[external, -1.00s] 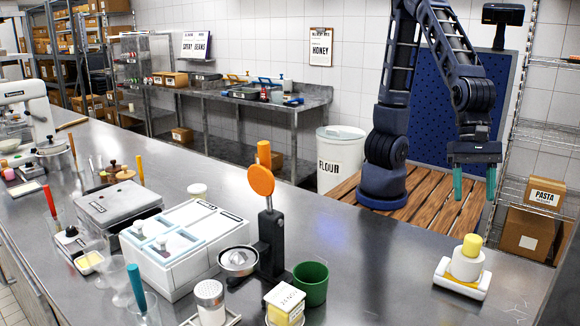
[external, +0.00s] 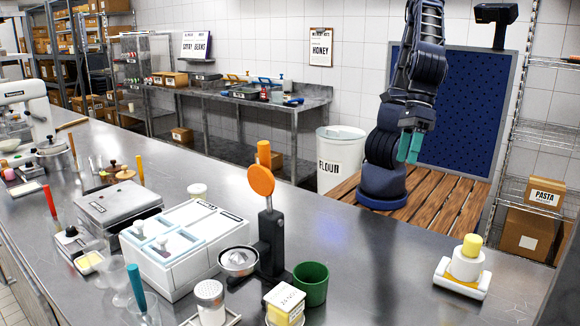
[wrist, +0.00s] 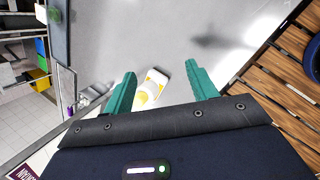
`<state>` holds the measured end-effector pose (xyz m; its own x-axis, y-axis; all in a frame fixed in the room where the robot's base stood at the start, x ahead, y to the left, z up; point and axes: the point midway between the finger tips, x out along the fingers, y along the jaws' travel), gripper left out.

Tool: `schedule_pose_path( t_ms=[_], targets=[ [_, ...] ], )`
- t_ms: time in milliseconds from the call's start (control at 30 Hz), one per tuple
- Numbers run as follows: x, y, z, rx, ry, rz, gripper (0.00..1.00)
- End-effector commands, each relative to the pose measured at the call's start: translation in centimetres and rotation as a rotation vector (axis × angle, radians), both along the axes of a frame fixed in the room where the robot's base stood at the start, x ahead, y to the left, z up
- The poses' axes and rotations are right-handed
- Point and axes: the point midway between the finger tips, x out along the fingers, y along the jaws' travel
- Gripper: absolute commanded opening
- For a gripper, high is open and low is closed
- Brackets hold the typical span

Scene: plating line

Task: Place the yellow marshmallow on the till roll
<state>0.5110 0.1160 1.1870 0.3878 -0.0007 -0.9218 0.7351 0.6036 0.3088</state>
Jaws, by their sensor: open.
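The yellow marshmallow (external: 471,246) stands upright on top of a white round roll (external: 466,266), which looks like the till roll. The roll sits on a white tray (external: 447,283) with a yellow-orange patch, at the right end of the steel counter. In the wrist view the yellow marshmallow (wrist: 142,99) shows beside my left finger, partly over the white tray (wrist: 157,77). My gripper (external: 410,149) is open and empty, well above and to the left of the marshmallow, and apart from it. My gripper's two teal fingers (wrist: 160,72) are spread in the wrist view.
The steel counter (external: 375,270) is clear left of the tray. A green cup (external: 311,284), an orange-topped stand (external: 266,220) and a white container unit (external: 185,250) stand further left. A wire rack with a pasta box (external: 544,193) is at the right.

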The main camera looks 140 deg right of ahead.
Motion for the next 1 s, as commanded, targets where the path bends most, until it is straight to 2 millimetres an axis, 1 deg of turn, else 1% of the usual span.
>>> schedule_pose_path(
  t_ms=[33,200,367,600,700,800,900,1000],
  targets=[
    [-0.5,-1.3,0.5,0.034,-0.009,-0.108,0.58],
    [-2.4,-5.8,1.9,0.176,-0.024,-0.516,0.58],
    [-4.7,-9.7,3.0,0.328,-0.041,-0.895,0.58],
    [-8.6,-14.9,3.9,0.580,-0.046,-1.451,0.58],
    [-10.3,-16.8,3.9,0.681,-0.039,-1.663,0.58],
    [-11.6,-18.1,3.9,0.765,-0.026,-1.835,0.58],
    [-12.5,-19.0,3.8,0.822,-0.014,-1.955,0.58],
    [-13.0,-19.5,3.7,0.853,-0.005,-2.023,0.58]
  ],
)
